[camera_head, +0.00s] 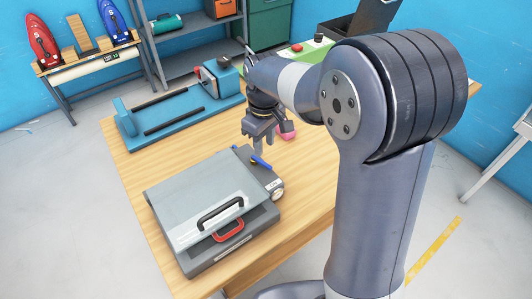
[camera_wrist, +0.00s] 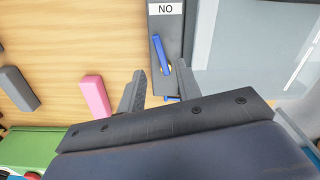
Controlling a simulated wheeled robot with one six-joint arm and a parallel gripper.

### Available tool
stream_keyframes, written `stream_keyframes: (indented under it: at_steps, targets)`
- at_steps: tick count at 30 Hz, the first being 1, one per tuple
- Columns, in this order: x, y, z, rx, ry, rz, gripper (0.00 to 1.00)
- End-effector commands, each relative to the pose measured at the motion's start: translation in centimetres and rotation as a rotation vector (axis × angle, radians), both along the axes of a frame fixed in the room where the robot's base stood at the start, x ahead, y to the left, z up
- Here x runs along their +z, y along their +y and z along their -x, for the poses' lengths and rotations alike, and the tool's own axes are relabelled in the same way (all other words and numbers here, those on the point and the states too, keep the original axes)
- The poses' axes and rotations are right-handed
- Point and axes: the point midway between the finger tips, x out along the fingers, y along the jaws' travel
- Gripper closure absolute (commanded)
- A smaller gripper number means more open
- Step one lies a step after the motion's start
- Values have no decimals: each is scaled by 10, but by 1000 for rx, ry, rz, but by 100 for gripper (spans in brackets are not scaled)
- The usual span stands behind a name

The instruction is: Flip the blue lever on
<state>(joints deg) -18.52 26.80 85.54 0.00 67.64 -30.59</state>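The blue lever (camera_head: 261,161) sits on a narrow dark grey panel (camera_wrist: 159,22) at the side of a grey machine (camera_head: 180,193). In the wrist view the lever (camera_wrist: 160,53) shows as a slanted blue bar below a white label reading "NO". My gripper (camera_head: 264,150) is above the panel, close to the lever. In the wrist view my gripper (camera_wrist: 160,76) has its two fingers apart, with the lever just beyond and between their tips. I cannot tell whether a finger touches it. A small blue part (camera_wrist: 172,99) also shows between the fingers.
The machine has a black handle (camera_head: 220,211) and a red handle (camera_head: 229,230). A pink block (camera_wrist: 95,96) and a grey block (camera_wrist: 18,88) lie on the wooden table (camera_head: 150,165). A blue device (camera_head: 182,112) stands at the table's far left.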

Motion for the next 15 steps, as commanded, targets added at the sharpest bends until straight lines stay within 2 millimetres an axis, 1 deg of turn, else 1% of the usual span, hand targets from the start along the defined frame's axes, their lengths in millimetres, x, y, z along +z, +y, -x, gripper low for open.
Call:
stream_keyframes:
  at_steps: [1, 3, 7, 12, 15]
  targets:
    - [-12, -1, 1, -1, 6, 3, 67]
    - [-25, -1, 1, -1, 6, 2, 67]
    - [-46, -1, 1, -1, 4, 2, 67]
    - [-63, -1, 0, -2, 2, 1, 67]
    - [-67, -1, 0, -2, 1, 1, 67]
